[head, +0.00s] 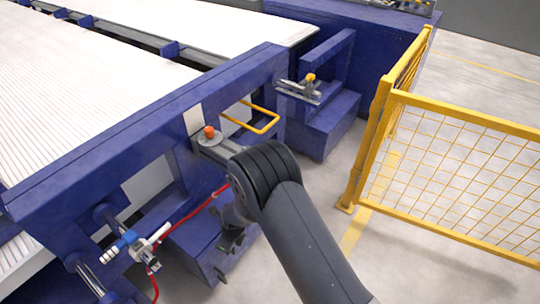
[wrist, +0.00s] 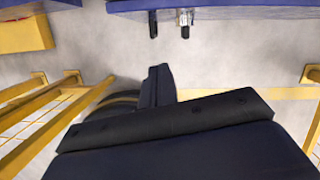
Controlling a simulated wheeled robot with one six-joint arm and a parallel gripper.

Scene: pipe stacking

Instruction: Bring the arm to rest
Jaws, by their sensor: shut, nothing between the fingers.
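My arm reaches up from the bottom of the head view and bends at a dark ribbed joint. My gripper (head: 230,243) is partly seen as dark parts below and left of that joint, in front of the blue machine frame. It is shut and empty. Most of it is hidden by the arm, and its fingertips are hard to make out. The wrist view is largely filled by dark parts that look like my own body, with pale floor beyond. The white pipes (head: 75,115) lie side by side on the blue machine (head: 150,130), apart from my gripper.
A yellow mesh fence (head: 455,165) stands on the right. A yellow handle (head: 262,122), an orange-topped fitting (head: 210,134) and a red hose (head: 190,216) are close to the arm. Grey floor (head: 400,265) is clear at the lower right. Yellow rails (wrist: 60,125) cross the wrist view's left.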

